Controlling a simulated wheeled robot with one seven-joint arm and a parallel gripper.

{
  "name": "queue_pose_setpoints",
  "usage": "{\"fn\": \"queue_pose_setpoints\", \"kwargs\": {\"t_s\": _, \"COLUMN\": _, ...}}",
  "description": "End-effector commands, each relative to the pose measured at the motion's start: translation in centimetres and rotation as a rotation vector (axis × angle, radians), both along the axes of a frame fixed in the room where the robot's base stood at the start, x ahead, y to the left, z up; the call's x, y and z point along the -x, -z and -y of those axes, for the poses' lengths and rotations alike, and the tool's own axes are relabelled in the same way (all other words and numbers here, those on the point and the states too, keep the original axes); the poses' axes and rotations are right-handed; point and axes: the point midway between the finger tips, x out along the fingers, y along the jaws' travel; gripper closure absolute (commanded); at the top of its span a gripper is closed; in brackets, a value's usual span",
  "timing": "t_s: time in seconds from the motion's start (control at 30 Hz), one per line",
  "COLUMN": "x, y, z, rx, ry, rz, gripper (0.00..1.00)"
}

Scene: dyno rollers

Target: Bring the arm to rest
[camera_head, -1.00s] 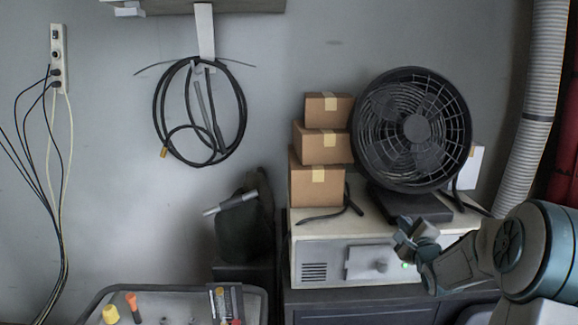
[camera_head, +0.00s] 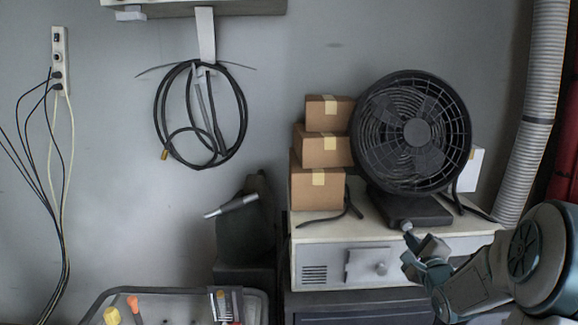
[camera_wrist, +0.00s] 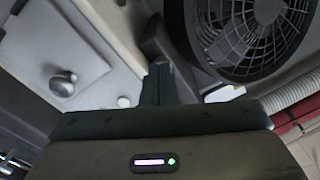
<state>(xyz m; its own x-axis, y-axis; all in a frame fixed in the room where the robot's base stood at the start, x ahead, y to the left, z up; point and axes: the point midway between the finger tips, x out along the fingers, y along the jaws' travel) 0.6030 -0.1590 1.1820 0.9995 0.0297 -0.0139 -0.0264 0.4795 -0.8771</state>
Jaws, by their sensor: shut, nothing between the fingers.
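My gripper (camera_head: 408,247) is at the lower right in the head view, in front of the right part of the cream cabinet (camera_head: 327,245). Its fingers are shut with nothing between them. In the wrist view the closed fingers of my gripper (camera_wrist: 161,72) point up the picture, between the cabinet's knobbed door and the fan. My arm (camera_head: 520,255) is bent and comes in from the right edge. In the head view the gripper shows apart from the knob (camera_head: 381,268); its depth to the cabinet is hard to judge.
A black fan (camera_head: 415,135) and several stacked cardboard boxes (camera_head: 318,188) stand on the cabinet. A grey tray (camera_head: 262,300) with small tools is at the lower left. A coiled hose (camera_head: 157,110) hangs on the wall. A ribbed duct (camera_head: 540,90) runs down the right.

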Motion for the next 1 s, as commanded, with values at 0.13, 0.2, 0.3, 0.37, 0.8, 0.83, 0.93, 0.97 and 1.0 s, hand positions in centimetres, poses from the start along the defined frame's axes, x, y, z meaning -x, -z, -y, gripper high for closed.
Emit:
{"fn": "queue_pose_setpoints", "kwargs": {"t_s": 0.13, "x": 0.4, "y": -0.2, "z": -1.4, "rx": 0.177, "ry": 0.013, "rz": -0.083, "gripper": 1.00}}
{"fn": "queue_pose_setpoints", "kwargs": {"t_s": 0.2, "x": 1.0, "y": -0.1, "z": -2.2, "rx": 0.316, "ry": 0.019, "rz": -0.155, "gripper": 1.00}}
{"fn": "queue_pose_setpoints", "kwargs": {"t_s": 0.3, "x": 2.5, "y": -0.1, "z": -3.5, "rx": 0.534, "ry": 0.012, "rz": -0.273, "gripper": 1.00}}
{"fn": "queue_pose_setpoints", "kwargs": {"t_s": 0.37, "x": 3.6, "y": 0.0, "z": -4.2, "rx": 0.657, "ry": -0.005, "rz": -0.342, "gripper": 1.00}}
{"fn": "queue_pose_setpoints", "kwargs": {"t_s": 0.8, "x": 16.4, "y": 0.6, "z": -10.0, "rx": 1.393, "ry": -0.438, "rz": -0.762, "gripper": 1.00}}
{"fn": "queue_pose_setpoints", "kwargs": {"t_s": 0.83, "x": 17.5, "y": 0.6, "z": -10.5, "rx": 1.432, "ry": -0.488, "rz": -0.776, "gripper": 1.00}}
{"fn": "queue_pose_setpoints", "kwargs": {"t_s": 0.93, "x": 21.4, "y": 1.0, "z": -12.1, "rx": 1.549, "ry": -0.680, "rz": -0.804, "gripper": 1.00}}
{"fn": "queue_pose_setpoints", "kwargs": {"t_s": 0.97, "x": 22.5, "y": 1.1, "z": -12.6, "rx": 1.579, "ry": -0.739, "rz": -0.806, "gripper": 1.00}}
{"fn": "queue_pose_setpoints", "kwargs": {"t_s": 1.0, "x": 24.0, "y": 1.2, "z": -13.2, "rx": 1.616, "ry": -0.818, "rz": -0.803, "gripper": 1.00}}
